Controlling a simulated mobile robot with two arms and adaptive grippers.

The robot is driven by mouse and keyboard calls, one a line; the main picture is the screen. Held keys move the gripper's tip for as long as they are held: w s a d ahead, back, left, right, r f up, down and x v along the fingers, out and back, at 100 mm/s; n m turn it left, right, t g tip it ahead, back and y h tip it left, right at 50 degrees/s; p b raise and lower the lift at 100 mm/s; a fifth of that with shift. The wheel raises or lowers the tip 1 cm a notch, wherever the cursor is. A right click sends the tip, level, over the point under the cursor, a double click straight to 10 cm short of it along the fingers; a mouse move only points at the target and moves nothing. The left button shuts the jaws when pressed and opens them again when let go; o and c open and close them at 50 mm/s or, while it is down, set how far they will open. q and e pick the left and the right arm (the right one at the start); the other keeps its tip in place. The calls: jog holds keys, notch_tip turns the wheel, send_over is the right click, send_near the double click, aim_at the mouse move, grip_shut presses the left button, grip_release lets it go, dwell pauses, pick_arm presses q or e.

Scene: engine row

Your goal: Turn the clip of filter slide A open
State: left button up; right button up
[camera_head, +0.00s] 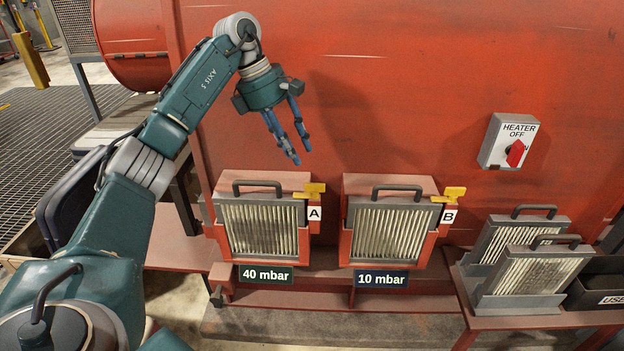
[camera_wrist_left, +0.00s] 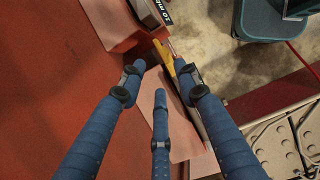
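Filter slide A (camera_head: 262,232) is a grey-framed pleated filter with a dark handle, seated upright in a red holder. Its yellow clip (camera_head: 313,190) sits at the slide's upper right corner, above the white A label (camera_head: 315,213). The clip's bar lies roughly level and points left over the frame edge. My left gripper (camera_head: 301,150) is above the clip, fingers pointing down, apart from it and empty. In the left wrist view its blue fingers (camera_wrist_left: 163,80) are spread, and a yellow clip (camera_wrist_left: 164,57) shows beyond them, partly hidden. My right gripper is out of view.
Filter slide B (camera_head: 388,235) stands to the right with its own yellow clip (camera_head: 450,195). Plates read 40 mbar (camera_head: 266,274) and 10 mbar (camera_head: 381,280). A heater switch (camera_head: 508,141) is on the red wall. Two loose filters (camera_head: 535,280) and a dark bin (camera_head: 598,288) stand right.

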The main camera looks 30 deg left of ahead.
aim_at(318, 190)
pick_arm(q)
jog(key=p+x, duration=0.2)
jog(key=x, duration=0.8)
jog(key=shift+w+d, duration=0.1)
grip_shut()
